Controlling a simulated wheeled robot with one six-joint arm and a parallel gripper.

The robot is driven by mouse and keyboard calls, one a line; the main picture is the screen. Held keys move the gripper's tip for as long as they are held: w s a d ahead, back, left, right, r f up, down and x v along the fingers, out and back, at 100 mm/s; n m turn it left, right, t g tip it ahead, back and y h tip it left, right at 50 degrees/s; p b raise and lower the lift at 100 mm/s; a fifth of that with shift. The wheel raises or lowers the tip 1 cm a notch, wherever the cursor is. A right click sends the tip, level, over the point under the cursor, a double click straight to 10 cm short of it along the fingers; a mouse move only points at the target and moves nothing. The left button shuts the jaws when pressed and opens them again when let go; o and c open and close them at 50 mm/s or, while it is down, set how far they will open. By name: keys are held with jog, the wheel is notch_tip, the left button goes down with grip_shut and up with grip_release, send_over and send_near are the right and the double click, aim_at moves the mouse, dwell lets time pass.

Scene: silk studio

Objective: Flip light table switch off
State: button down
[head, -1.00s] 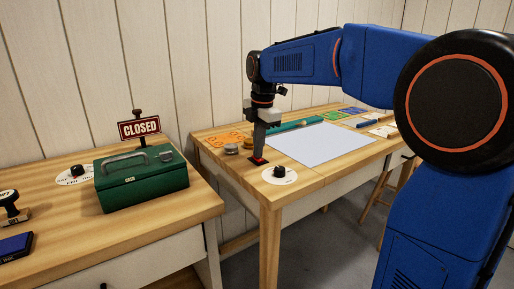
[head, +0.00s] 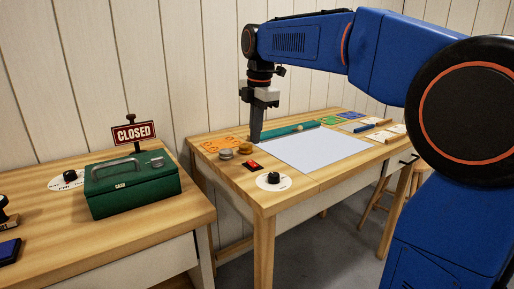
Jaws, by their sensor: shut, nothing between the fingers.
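The light table switch, a small red rocker in a dark frame (head: 252,165), sits on the wooden table near its left front corner. It is too small to tell which way it is tipped. The light table panel (head: 315,149) is a pale, flat sheet to the right of the switch. My gripper (head: 255,140) points down, shut and empty. In the picture it is just above and behind the switch, apart from it, with the switch in full view.
A dial knob on a white disc (head: 273,180) sits in front of the switch. A green strip (head: 291,131) lies behind the panel. A green cash box (head: 132,183) and CLOSED sign (head: 134,133) stand on the left table.

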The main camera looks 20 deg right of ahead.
notch_tip(320, 180, up, 6)
jog(key=shift+s+d+r, duration=0.2)
jog(key=shift+s, duration=0.15)
jog(key=shift+w, duration=0.15)
